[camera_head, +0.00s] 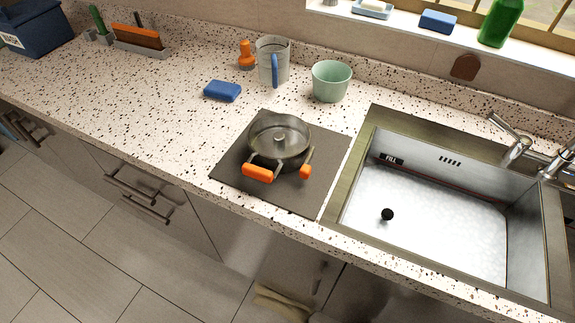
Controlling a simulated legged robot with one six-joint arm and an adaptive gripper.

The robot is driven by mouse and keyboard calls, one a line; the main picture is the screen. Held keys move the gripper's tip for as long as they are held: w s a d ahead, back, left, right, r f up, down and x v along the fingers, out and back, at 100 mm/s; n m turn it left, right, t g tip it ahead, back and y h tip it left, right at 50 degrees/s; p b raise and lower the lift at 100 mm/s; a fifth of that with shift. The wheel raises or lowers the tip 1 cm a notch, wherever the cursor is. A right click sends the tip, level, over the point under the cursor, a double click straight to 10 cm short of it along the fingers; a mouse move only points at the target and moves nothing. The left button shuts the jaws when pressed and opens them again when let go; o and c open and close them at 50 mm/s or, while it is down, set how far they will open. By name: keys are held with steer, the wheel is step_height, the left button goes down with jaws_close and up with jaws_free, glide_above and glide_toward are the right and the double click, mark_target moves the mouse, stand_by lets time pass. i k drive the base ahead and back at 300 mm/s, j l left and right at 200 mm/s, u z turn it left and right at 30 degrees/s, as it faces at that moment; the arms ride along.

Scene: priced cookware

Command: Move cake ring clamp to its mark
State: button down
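A round, dark grey, see-through ring pan (279,139) with a raised centre and two orange grips sits on a dark square mat (325,186) on the counter. It looks like the cake ring clamp, though I cannot be sure. The orange grips (258,173) point toward the counter's front edge. My gripper is not clearly in view.
A blue sponge (222,90), orange bottle (246,55), grey jug (272,62) and green bowl (331,82) stand behind. Counter left of the mat is clear. A beige object (283,303) is low in front.

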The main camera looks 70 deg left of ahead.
mark_target(304, 171)
steer(key=u, duration=2.4)
